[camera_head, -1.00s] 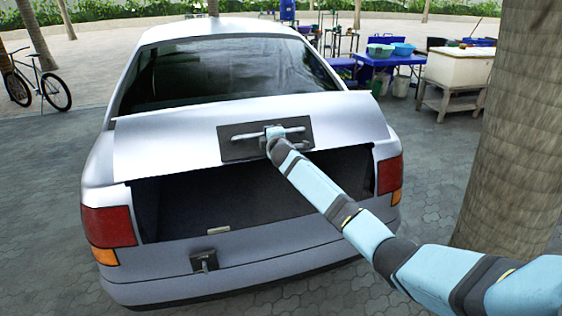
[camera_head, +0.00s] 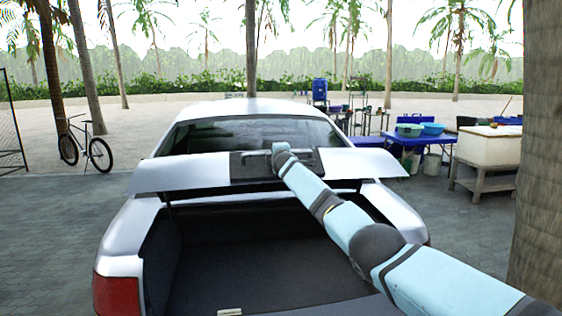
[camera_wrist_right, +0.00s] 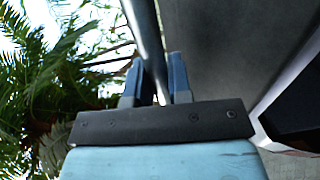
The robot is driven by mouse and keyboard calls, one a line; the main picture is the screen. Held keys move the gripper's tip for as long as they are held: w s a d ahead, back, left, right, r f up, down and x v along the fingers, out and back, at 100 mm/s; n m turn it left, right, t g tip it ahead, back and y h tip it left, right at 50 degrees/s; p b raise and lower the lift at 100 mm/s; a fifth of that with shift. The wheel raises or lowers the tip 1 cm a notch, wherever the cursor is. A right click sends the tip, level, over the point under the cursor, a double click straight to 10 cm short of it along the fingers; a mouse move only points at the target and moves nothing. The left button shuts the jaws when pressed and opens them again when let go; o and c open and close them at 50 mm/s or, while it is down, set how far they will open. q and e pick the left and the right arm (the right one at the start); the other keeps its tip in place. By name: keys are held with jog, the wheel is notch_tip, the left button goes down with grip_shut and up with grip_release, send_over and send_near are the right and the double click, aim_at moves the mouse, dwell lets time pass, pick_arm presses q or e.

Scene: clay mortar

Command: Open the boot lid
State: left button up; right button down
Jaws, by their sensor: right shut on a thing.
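The silver boot lid (camera_head: 185,173) of the car (camera_head: 118,240) is raised and tilted up behind the rear window, with the boot (camera_head: 255,255) open below it. A dark plate with a bar handle (camera_head: 305,154) is on the lid. My right gripper (camera_head: 279,150) reaches up to this handle at the end of my pale blue arm. In the right wrist view my gripper's two blue fingers (camera_wrist_right: 160,85) are shut around the grey handle bar (camera_wrist_right: 146,35). The lid's dark plate (camera_wrist_right: 225,50) fills the right of that view. My left gripper is not in view.
A palm trunk (camera_head: 538,150) stands close on the right. A blue table with basins (camera_head: 408,135) and a white chest on a stand (camera_head: 488,150) are behind it. A bicycle (camera_head: 85,145) stands far left. The paving (camera_head: 60,230) left of the car is clear.

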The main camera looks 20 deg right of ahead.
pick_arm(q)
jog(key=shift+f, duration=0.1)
pick_arm(e)
jog(key=shift+w, duration=0.1)
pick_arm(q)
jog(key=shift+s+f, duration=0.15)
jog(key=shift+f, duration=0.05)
pick_arm(e)
jog(key=c, duration=1.1)
grip_release()
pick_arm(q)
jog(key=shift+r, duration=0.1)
pick_arm(e)
jog(key=shift+o, duration=0.2)
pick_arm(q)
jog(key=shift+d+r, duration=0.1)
pick_arm(e)
jog(key=shift+p+v, duration=0.4)
jog(key=shift+v, duration=0.4)
pick_arm(q)
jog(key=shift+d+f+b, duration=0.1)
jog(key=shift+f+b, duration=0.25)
jog(key=shift+b, duration=0.4)
pick_arm(e)
jog(key=v, duration=1.2)
jog(key=shift+r, duration=0.2)
